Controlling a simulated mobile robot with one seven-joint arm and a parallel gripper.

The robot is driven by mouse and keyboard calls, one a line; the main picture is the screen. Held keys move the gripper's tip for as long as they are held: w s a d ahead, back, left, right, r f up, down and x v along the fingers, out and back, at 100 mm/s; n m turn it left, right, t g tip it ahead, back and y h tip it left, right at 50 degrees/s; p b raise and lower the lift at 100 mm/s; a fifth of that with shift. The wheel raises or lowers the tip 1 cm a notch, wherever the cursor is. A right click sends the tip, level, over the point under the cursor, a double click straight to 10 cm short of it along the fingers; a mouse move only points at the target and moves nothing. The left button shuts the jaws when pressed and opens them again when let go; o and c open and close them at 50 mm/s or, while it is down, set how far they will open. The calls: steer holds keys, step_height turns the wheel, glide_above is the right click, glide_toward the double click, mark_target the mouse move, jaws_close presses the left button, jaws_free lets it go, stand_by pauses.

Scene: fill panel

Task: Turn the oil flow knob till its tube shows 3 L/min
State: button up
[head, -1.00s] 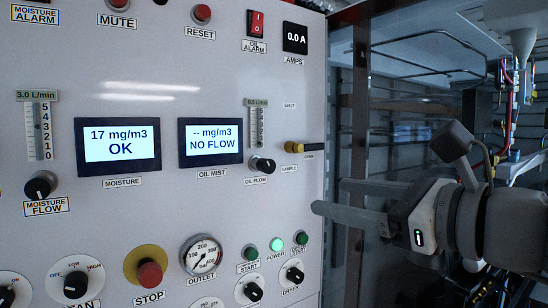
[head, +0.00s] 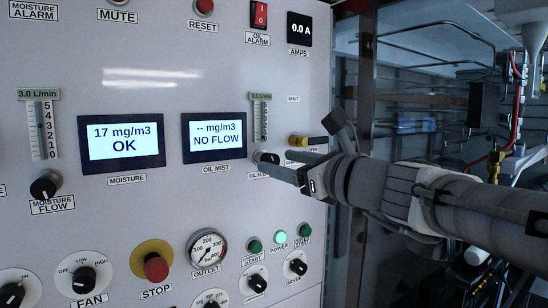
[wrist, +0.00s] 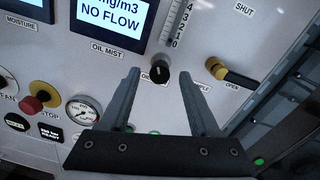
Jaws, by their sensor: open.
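The black oil flow knob (head: 264,156) sits under its tube (head: 260,120) on the panel, partly hidden by my gripper in the head view. In the wrist view the knob (wrist: 160,75) shows a white mark and lies between my fingers. The tube's small readout (head: 261,96) looks like 0.5 L/min, though it is hard to read. The oil mist screen (head: 214,136) reads NO FLOW. My gripper (head: 246,168) is open and empty, its fingers pointing at the panel on either side of the knob; I cannot tell whether the tips touch anything.
A yellow valve with a black handle (wrist: 230,74) sits close to the right of the knob. The moisture flow knob (head: 45,184) and its tube, reading 3.0 L/min, are at the left. The red stop button (head: 156,267), outlet gauge (head: 207,249) and several buttons sit below.

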mark_target(273, 159)
steer(key=shift+x, duration=1.2)
jaws_close()
